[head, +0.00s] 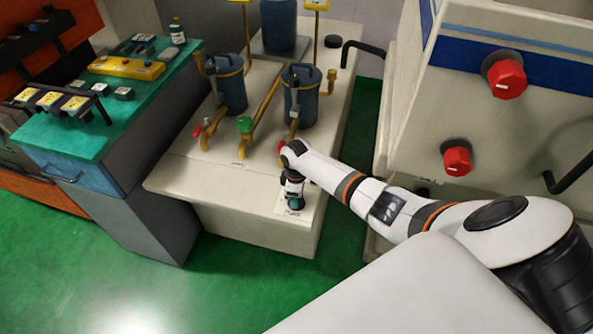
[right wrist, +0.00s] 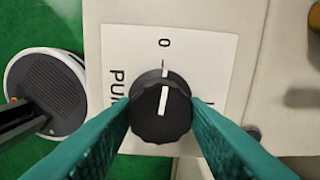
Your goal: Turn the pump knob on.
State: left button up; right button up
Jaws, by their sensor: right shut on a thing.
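The black ribbed pump knob (right wrist: 160,122) sits on a white label (right wrist: 215,55) in the right wrist view. Its white pointer line points up toward the "0" mark, nearly in line with it. The letters "PU" show left of the knob; part of the label is hidden by the fingers. My right gripper (right wrist: 160,108) is shut on the knob, one teal finger on each side. In the head view my right gripper (head: 295,204) points down over the label at the front corner of the cream cabinet (head: 220,180), and the knob is hidden there. My left gripper is not in view.
Blue canisters (head: 300,100) with brass pipes and small valves stand on the cabinet behind the gripper. A cream machine with red knobs (head: 505,78) is at the right. A teal-topped bench (head: 75,138) is at the left. Green floor lies open in front.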

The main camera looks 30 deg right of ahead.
jog(key=m+p, duration=0.2)
jog(key=m, duration=0.1)
jog(key=shift+r, duration=0.15)
jog(key=m+p, duration=0.2)
jog(key=m, duration=0.2)
jog(key=shift+m, duration=0.4)
jog(key=m+p, duration=0.1)
jog(key=m, duration=0.3)
jog(key=shift+a, duration=0.1)
jog(key=shift+m+p, duration=0.6)
jog(key=shift+m, duration=1.9)
jog(key=o, duration=1)
jog(key=shift+c, duration=0.2)
